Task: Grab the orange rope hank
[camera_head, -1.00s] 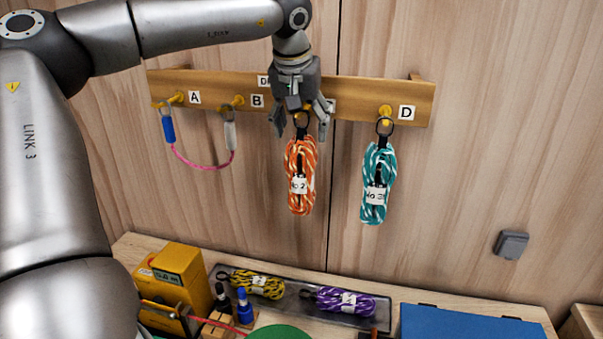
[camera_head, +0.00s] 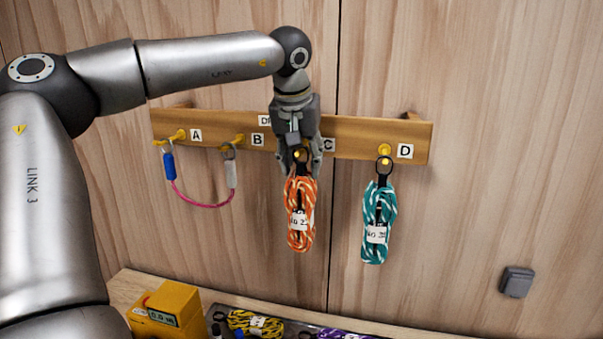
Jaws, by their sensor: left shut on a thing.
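The orange rope hank (camera_head: 301,220), with white flecks and a white label, hangs upright below peg C on the wooden rail (camera_head: 360,140). My left gripper (camera_head: 302,172) points down in front of the peg and is shut on the top of the hank, around its dark loop. The gripper's fingers hide most of the loop and the peg, so I cannot tell whether the loop is still on the peg. My right gripper is not in view.
A teal rope hank (camera_head: 378,222) hangs at peg D to the right. A pink cord (camera_head: 203,204) hangs between pegs A and B. Below are a bench with a yellow device (camera_head: 168,312), a yellow-black hank (camera_head: 255,324) and a purple hank (camera_head: 345,335). A grey wall box (camera_head: 516,282) is at the right.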

